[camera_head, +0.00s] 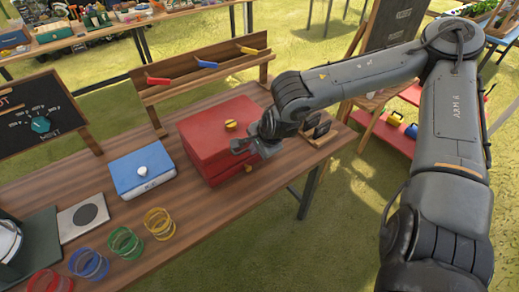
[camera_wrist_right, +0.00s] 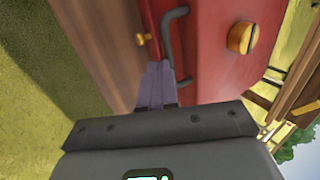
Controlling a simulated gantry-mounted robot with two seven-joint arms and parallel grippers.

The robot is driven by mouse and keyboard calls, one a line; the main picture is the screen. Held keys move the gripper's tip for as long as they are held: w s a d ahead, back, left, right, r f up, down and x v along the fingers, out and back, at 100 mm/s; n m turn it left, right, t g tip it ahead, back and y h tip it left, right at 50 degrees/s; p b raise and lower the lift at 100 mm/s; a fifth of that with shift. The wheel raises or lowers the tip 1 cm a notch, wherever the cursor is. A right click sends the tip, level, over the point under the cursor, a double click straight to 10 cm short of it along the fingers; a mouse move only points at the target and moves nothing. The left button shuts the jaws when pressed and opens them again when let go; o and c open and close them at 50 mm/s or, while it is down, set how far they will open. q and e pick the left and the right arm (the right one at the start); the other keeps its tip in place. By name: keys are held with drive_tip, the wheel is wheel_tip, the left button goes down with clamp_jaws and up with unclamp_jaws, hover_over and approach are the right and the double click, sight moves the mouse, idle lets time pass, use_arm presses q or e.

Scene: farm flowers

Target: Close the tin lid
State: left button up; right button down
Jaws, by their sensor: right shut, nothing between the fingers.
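A red box (camera_head: 205,137) with a flat red top and a yellow knob (camera_head: 230,125) stands on the wooden table. I cannot tell which of the two is the tin. My right gripper (camera_head: 243,146) is at the red box's right front side, its fingers shut and empty. In the right wrist view the fingertips (camera_wrist_right: 157,72) point at the red box's front edge, beside a dark handle (camera_wrist_right: 167,35); contact is unclear. My left gripper is out of view.
Several coloured wire rings (camera_head: 158,224) stand along the table's front left. A grey plate (camera_head: 82,215) lies behind them. A wooden rack (camera_head: 200,68) with coloured handles stands behind the red box. Bare table lies before the boxes.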

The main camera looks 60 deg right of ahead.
drive_tip(key=shift+f+b, duration=0.3)
drive_tip(key=shift+f, duration=0.2)
drive_tip(key=shift+r, duration=0.1)
drive_tip(key=s+a+r+p, duration=0.4)
drive_tip(key=s+p, duration=0.5)
drive_tip(key=p, duration=0.7)
drive_tip(key=shift+s+a+r+p, duration=0.2)
drive_tip(key=shift+a+r+p, duration=0.15)
drive_tip(key=shift+r, duration=0.4)
